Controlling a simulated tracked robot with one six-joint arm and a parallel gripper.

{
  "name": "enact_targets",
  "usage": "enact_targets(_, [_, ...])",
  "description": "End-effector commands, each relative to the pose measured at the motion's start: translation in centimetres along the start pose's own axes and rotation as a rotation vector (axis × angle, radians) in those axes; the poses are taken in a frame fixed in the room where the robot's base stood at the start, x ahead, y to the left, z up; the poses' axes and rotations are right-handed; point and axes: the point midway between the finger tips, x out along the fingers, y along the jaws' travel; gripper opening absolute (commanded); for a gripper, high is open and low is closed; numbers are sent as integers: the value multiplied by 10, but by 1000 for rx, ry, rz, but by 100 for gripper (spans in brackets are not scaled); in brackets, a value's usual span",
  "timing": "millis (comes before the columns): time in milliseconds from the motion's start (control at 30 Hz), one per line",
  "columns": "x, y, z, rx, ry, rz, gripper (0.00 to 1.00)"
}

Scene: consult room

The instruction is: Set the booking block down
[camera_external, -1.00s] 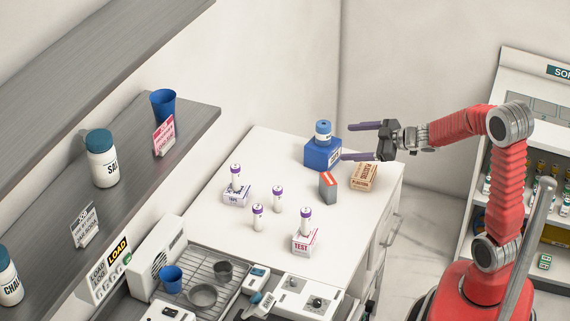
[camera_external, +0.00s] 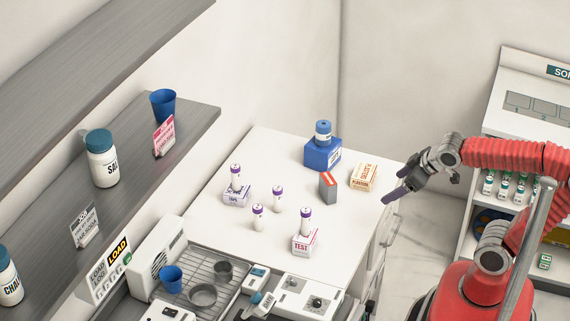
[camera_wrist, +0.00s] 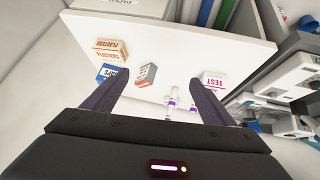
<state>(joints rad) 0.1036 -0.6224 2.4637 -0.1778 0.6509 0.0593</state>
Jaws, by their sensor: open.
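No block is legibly marked as booking, so I cannot tell which is the booking block. A blue block (camera_external: 322,154) stands at the back of the white counter, with a blue-capped piece (camera_external: 323,131) on top. A grey box with a red-and-white top (camera_external: 328,188) stands upright in front of it. A tan plasters box (camera_external: 363,177) lies to its right; it also shows in the wrist view (camera_wrist: 110,50). My gripper (camera_external: 400,190) is open and empty, beyond the counter's right edge. In the wrist view its fingers (camera_wrist: 159,74) are wide apart, with the grey box (camera_wrist: 147,75) visible between them.
A red-lettered test block (camera_external: 304,243) and a purple-lettered block (camera_external: 236,196) each bear a purple-capped tube, with loose tubes between. A wire rack (camera_external: 205,268) and devices fill the near end. Bare counter (camera_external: 270,165) lies left of the blue block.

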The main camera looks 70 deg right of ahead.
Motion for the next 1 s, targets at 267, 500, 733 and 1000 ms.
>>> enact_targets(267, [-37, -55, 60, -12, -144, -162, 78])
enact_targets(500, [-39, -58, 63, -14, -155, -172, 78])
enact_targets(733, [-39, -57, 63, -14, -154, -170, 78])
enact_targets(1000, [-39, -57, 63, -14, -154, -170, 78])
